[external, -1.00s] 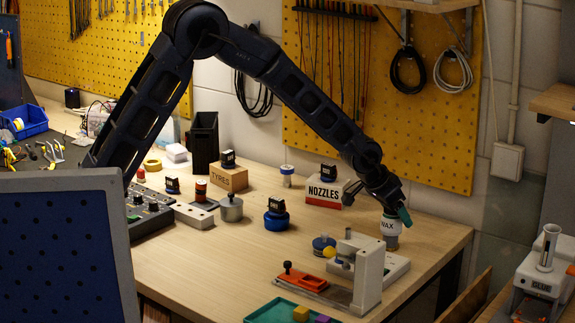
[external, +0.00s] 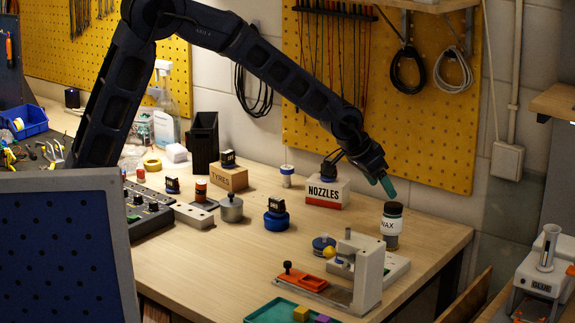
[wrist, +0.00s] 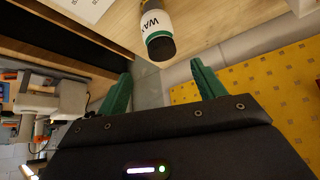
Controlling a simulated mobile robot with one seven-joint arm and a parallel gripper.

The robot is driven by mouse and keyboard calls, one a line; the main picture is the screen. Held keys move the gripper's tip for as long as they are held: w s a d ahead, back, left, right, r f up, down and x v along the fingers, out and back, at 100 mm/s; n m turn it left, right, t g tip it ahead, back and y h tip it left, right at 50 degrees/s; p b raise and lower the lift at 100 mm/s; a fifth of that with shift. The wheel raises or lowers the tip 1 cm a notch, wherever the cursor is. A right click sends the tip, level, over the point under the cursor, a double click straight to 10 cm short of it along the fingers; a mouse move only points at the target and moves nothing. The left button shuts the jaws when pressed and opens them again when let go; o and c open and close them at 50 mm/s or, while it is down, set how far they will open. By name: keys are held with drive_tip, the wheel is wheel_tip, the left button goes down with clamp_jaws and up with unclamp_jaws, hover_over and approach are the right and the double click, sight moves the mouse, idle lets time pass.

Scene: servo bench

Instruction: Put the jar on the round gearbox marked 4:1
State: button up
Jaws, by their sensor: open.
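The jar (external: 391,226) has a dark lid, a white label reading WAX and a darker lower part. It stands upright at the right end of the bench. In the wrist view the jar (wrist: 156,24) shows at the top, beyond the fingers. My gripper (external: 387,188) is above and slightly left of the jar, apart from it. In the wrist view my gripper (wrist: 162,84) has its green fingers spread and nothing between them. I cannot read a 4:1 mark on anything. Round pieces include a silver cylinder (external: 231,211) and a blue round base (external: 276,221) with a black block on top.
A NOZZLES box (external: 327,196) stands left of the jar. A white and grey fixture (external: 367,270), a blue disc (external: 323,243) and a green tray (external: 268,311) are in front. A TYRES box (external: 228,180) stands farther left. The bench middle is fairly clear.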

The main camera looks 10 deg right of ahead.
drive_tip(key=shift+v, duration=0.85)
drive_tip(key=w+a+r+n+t+y, duration=0.15)
drive_tip(key=w+a+r, duration=0.3)
drive_tip(key=a, duration=0.55)
drive_tip(key=w+a+r+n, duration=0.25)
drive_tip(key=w+a, duration=0.35)
drive_tip(key=a, duration=0.4)
drive_tip(key=w+a+r+n+t+y, duration=0.1)
drive_tip(key=w+a+r, duration=0.4)
drive_tip(key=a, duration=0.5)
drive_tip(key=a+r+n+y, duration=0.1)
drive_tip(key=a+r+n, duration=0.15)
drive_tip(key=a, duration=1.55)
drive_tip(key=s+a+f+n+y, duration=0.1)
drive_tip(key=s+a+n, duration=0.2)
drive_tip(key=s+a, duration=0.4)
drive_tip(key=s+a+f+n+y, duration=0.1)
drive_tip(key=s+a+n, duration=0.2)
drive_tip(key=s+a, duration=0.5)
drive_tip(key=a, duration=0.7)
drive_tip(key=shift+f+n+y, duration=0.15)
drive_tip(key=shift+n+y, duration=0.2)
